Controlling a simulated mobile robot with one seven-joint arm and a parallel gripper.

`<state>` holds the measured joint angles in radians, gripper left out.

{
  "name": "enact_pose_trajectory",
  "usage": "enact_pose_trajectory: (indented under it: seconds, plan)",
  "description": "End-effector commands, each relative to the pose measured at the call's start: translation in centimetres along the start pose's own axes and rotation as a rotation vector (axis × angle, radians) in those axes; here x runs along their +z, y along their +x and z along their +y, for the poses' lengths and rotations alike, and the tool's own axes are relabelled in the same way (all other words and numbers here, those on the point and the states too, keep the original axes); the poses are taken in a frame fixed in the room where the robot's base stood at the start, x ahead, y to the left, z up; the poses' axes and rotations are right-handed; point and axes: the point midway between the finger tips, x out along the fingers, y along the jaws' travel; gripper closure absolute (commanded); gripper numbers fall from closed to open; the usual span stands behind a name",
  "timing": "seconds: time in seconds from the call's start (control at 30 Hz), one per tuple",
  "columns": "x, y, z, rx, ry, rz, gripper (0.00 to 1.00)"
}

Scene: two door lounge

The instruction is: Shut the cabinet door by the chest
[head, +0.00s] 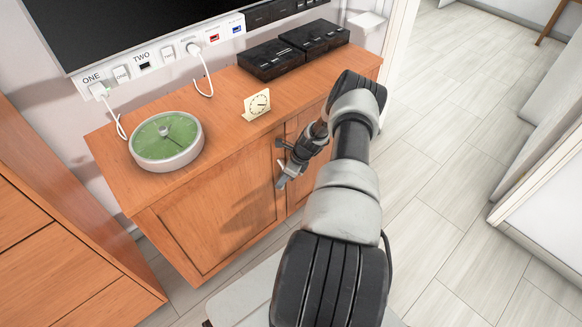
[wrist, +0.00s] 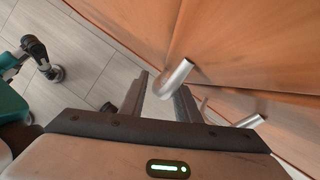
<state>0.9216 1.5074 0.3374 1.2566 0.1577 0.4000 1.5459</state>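The wooden cabinet's left door (head: 225,215), the one nearer the chest of drawers (head: 25,265), looks flush or nearly flush with the cabinet front; I cannot tell if a small gap is left. My gripper (head: 284,163) is in front of this door's right edge, near the seam between the two doors. In the wrist view my gripper (wrist: 161,92) has its two fingers apart, with a silver bar handle (wrist: 175,78) at or between the fingertips. Contact cannot be made out. A second silver handle (wrist: 250,121) shows to the right.
A green-faced round clock (head: 166,140), a small cream clock (head: 257,104) and black boxes (head: 290,52) stand on the cabinet top (head: 225,95). A screen (head: 130,25) hangs behind. Tiled floor (head: 440,190) is open to the right.

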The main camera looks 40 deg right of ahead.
Motion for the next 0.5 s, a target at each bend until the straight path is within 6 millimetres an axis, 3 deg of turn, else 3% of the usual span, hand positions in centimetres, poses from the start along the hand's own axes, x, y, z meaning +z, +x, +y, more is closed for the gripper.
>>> enact_pose_trajectory:
  seconds: [0.03, 0.5]
  plan:
    - [0.6, -1.5, -0.7, -0.014, -0.002, -0.006, 0.68]
    - [0.2, -12.6, -0.3, -0.007, -0.002, 0.0, 0.68]
